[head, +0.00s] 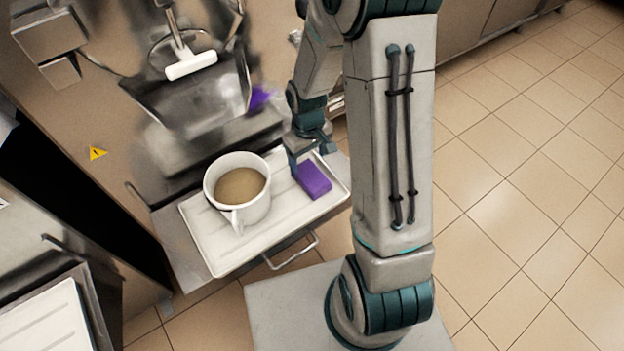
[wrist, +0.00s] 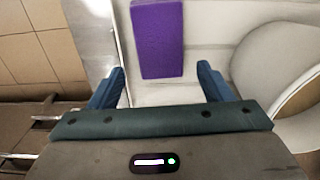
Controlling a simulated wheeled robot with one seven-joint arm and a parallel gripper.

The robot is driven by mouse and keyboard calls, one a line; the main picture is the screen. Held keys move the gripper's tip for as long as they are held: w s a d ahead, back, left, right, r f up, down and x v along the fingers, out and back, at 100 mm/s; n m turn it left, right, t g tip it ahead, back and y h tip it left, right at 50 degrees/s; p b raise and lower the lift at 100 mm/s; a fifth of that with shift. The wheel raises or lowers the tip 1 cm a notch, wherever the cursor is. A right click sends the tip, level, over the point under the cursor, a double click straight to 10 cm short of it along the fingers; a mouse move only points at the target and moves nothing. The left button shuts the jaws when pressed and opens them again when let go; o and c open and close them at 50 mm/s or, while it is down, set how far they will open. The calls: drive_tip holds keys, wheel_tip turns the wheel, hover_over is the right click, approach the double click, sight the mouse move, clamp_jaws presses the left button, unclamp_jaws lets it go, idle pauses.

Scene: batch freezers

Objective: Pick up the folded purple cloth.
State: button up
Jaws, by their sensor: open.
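The folded purple cloth (head: 314,180) is a small flat block on the right part of a white tray (head: 222,256). In the wrist view the purple cloth (wrist: 158,38) lies just ahead of my gripper, roughly between the lines of its two fingers. My gripper (head: 306,160) is over the tray, at the cloth's far side in the head view. In the wrist view my gripper (wrist: 162,84) is open with nothing between its fingers. Its height above the cloth is hard to tell.
A large white mug (head: 239,188) with brown liquid stands on the tray, left of the cloth. The batch freezer (head: 200,95) with its spout and a purple patch (head: 259,97) rises behind. A metal handle (head: 291,252) sticks out below the tray. Tiled floor lies right.

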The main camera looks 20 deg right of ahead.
sight(310, 174)
drive_tip(key=shift+s+d+f+b, duration=0.1)
drive_tip(key=shift+f+b, duration=0.1)
drive_tip(key=shift+f, duration=0.85)
drive_tip(key=shift+s+f+b, duration=0.1)
drive_tip(key=shift+f+b, duration=0.05)
drive_tip(key=shift+f, duration=0.85)
drive_tip(key=shift+s+d+f+b, duration=0.1)
drive_tip(key=shift+f+b, duration=0.1)
drive_tip(key=shift+f, duration=0.85)
drive_tip(key=c, duration=0.7)
